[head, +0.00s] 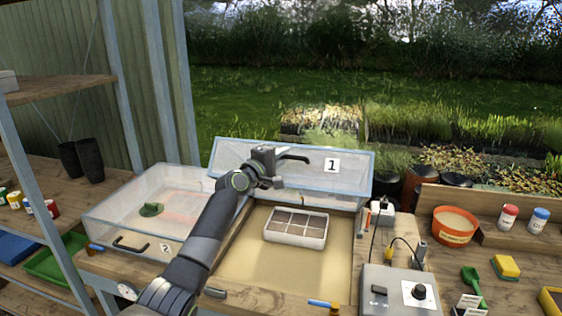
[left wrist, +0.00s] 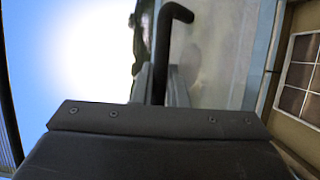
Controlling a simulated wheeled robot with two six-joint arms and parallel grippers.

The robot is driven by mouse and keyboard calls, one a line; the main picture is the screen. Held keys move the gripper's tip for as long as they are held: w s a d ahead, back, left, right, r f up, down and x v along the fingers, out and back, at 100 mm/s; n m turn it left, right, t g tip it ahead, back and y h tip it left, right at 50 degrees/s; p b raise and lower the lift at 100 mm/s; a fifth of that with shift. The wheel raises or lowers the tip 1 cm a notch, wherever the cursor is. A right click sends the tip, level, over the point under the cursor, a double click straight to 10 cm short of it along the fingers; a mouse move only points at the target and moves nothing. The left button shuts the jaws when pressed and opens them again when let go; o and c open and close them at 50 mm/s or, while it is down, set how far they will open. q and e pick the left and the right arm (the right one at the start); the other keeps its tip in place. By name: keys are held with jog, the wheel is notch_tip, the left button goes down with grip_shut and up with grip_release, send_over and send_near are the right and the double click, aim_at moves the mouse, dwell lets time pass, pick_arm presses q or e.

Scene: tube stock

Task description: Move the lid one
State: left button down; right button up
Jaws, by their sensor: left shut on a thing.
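The lid marked 1 (head: 348,187) is a clear panel in a pale blue frame. It stands raised at the back of the right-hand sand bed (head: 255,265), which is uncovered. My left gripper (head: 276,161) is at the lid's black handle (head: 295,158) and is shut on it. In the left wrist view the handle (left wrist: 163,45) runs up from between the fingers (left wrist: 161,85), with the clear panel (left wrist: 222,50) to its right. My right gripper is in neither view.
A box with a closed clear lid marked 2 (head: 118,205) stands at left. A white tray of square cells (head: 297,228) sits in the open bed. A control box (head: 392,291), cables and an orange pot (head: 455,226) are at right. Shelves (head: 75,87) stand far left.

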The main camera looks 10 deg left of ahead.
pick_arm(q)
jog(key=c, duration=1.5)
grip_release()
jog(key=shift+o, duration=0.2)
jog(key=shift+s, duration=0.1)
jog(key=shift+s+a+f, duration=0.15)
jog(key=shift+s+a, duration=0.15)
jog(key=shift+s, duration=0.1)
jog(key=b+v, duration=0.2)
jog(key=v, duration=1.4)
jog(key=shift+s, duration=0.25)
jog(key=shift+d, duration=0.1)
